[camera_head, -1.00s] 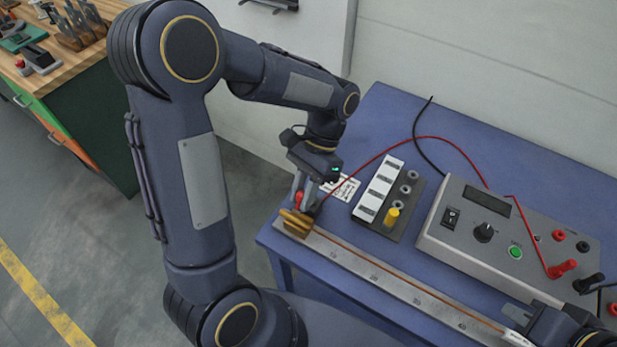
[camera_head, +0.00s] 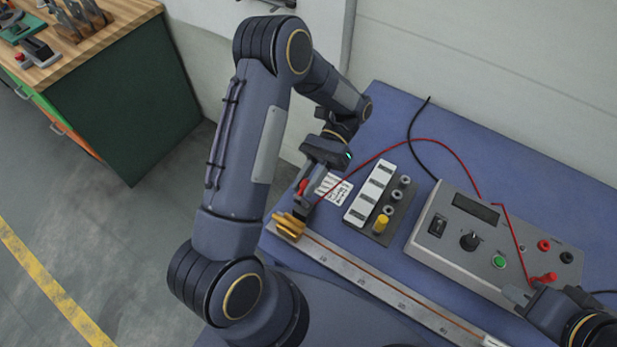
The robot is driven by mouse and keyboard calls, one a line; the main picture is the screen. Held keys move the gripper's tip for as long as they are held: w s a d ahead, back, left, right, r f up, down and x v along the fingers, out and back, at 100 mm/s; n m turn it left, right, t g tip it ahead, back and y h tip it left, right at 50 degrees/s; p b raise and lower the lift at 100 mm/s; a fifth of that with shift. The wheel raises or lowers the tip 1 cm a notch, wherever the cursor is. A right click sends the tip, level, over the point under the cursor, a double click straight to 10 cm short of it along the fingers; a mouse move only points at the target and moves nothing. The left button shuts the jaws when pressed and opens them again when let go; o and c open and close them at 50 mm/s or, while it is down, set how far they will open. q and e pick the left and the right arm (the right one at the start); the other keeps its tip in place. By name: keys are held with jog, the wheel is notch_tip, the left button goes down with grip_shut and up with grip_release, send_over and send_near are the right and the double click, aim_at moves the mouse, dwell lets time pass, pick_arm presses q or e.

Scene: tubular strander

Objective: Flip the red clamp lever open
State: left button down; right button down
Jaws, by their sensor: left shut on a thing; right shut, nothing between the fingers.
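The red clamp lever (camera_head: 302,187) shows as a small red piece at the left end of the long metal bar (camera_head: 375,285), just above the brass clamp block (camera_head: 290,225). My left gripper (camera_head: 302,199) is at the lever, pointing down, and is shut on it. The fingers hide most of the lever, so its exact angle is hard to tell. My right gripper (camera_head: 517,296) is at the bottom right, shut and empty, near the right end of the bar and the front of the grey meter box. Its fingertips are partly hidden.
The grey meter box (camera_head: 450,255) stands at the right of the blue table (camera_head: 400,115). A dark block with white labels and a yellow knob (camera_head: 381,224) stands behind the bar. A red lead (camera_head: 440,146) arches from the clamp area to the meter. A workbench (camera_head: 110,50) is far left.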

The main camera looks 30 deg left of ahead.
pick_arm(q)
jog(key=shift+w+f+g, duration=0.1)
jog(key=shift+w+g, duration=0.15)
jog(key=shift+g, duration=0.15)
pick_arm(e)
jog(key=shift+w+f, duration=0.1)
jog(key=shift+w, duration=0.1)
pick_arm(q)
jog(key=c, duration=1.3)
grip_release()
jog(key=shift+o, duration=0.2)
